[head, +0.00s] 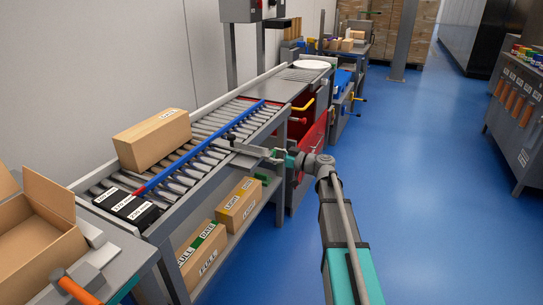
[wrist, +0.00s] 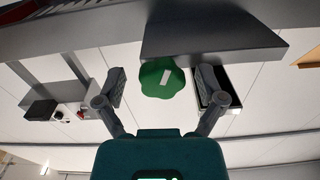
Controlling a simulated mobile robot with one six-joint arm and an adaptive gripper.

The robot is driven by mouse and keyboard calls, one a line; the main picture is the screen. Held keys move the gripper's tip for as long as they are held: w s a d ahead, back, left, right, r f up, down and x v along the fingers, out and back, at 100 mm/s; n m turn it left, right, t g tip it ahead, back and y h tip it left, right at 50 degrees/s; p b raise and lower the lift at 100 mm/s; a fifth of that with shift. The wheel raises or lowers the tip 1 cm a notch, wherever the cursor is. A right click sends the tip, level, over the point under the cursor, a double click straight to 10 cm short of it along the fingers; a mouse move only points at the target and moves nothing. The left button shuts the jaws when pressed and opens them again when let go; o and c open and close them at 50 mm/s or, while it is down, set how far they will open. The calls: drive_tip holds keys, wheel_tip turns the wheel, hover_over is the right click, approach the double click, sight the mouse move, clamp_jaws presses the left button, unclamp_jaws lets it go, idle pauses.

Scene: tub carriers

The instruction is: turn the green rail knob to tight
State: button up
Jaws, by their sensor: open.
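The green rail knob (wrist: 162,77) is a lobed disc with a white bar mark on its face, set against a grey bracket (wrist: 210,35) in the wrist view. The bar is slightly tilted. My gripper (wrist: 160,84) is open, with one finger on each side of the knob. Gaps show between both fingers and the knob, so they look apart from it. In the head view my gripper (head: 273,154) is at the conveyor's near side, by the blue guide rail (head: 200,148). I cannot make out the knob there.
A cardboard box (head: 153,140) stands on the rollers behind the blue rail. Black blocks with white size labels (head: 128,206) sit at the conveyor's near end. Labelled boxes (head: 239,204) lie on the shelf below. An open carton (head: 38,235) is at the lower left. Blue floor on the right is clear.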

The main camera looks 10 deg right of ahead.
drive_tip(key=c, duration=1.2)
drive_tip(key=shift+o, duration=0.2)
drive_tip(key=shift+a, duration=0.1)
